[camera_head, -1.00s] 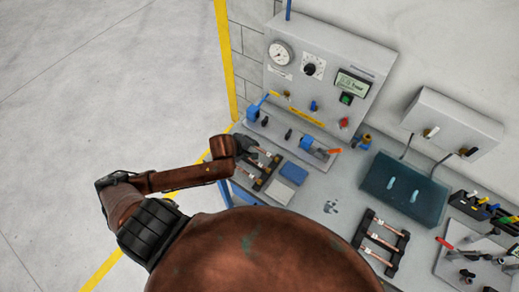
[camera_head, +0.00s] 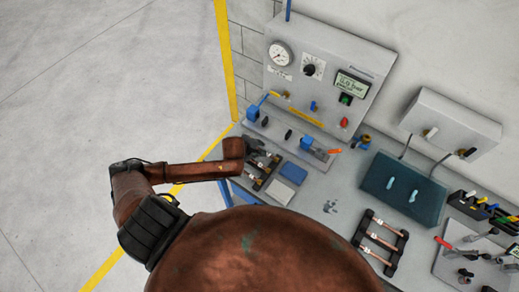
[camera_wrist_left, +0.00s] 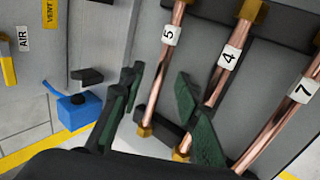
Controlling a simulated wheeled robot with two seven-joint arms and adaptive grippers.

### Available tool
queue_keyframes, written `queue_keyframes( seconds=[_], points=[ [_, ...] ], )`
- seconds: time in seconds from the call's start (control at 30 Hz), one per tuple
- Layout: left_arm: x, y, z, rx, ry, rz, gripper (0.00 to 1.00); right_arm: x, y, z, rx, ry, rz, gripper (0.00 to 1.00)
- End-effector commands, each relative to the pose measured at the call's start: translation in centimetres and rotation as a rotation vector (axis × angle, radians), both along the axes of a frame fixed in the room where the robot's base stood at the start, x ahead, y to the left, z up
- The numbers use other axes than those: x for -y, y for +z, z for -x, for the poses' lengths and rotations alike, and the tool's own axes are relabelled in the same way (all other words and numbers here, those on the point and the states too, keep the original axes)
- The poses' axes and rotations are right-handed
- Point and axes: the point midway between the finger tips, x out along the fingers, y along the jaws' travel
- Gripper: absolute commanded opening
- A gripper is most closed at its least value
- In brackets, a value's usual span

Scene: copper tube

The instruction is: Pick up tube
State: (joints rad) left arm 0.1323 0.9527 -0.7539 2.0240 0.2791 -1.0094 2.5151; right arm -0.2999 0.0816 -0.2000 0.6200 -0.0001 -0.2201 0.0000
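Copper tubes with white number tags lie in a dark rack (camera_head: 262,182) at the left end of the bench. In the left wrist view I see tube 5 (camera_wrist_left: 160,85), tube 4 (camera_wrist_left: 218,88) and tube 7 (camera_wrist_left: 282,121), with brass ends. My left gripper (camera_head: 257,149) is over the rack's far part. In the left wrist view its green fingers (camera_wrist_left: 155,95) are open. Tube 5 appears between them, and the right finger partly covers tube 4. I cannot tell whether either finger touches a tube. My right gripper is not in view.
A second tube rack (camera_head: 397,262) stands at the right front. A blue block (camera_head: 293,173) lies beside the left rack. A gauge panel (camera_head: 330,62) stands behind, with a blue valve fixture (camera_wrist_left: 78,110) near my left gripper. A dark teal mat (camera_head: 380,180) lies mid-bench.

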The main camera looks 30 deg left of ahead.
Motion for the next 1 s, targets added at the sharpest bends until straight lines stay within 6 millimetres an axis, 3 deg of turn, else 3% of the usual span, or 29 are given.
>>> queue_keyframes(
  seconds=[0.07, 0.5, 1.0],
  points=[
    [0.02, -0.01, 0.03, 0.0, 0.0, 0.0, 0.3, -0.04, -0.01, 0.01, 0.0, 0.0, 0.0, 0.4],
    [0.03, 0.01, 0.06, -0.001, -0.001, 0.001, 0.01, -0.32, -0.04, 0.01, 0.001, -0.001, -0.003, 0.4],
    [0.04, 0.11, 0.02, 0.001, -0.001, 0.0, 0.0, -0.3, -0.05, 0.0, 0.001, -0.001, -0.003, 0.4]
  ],
)
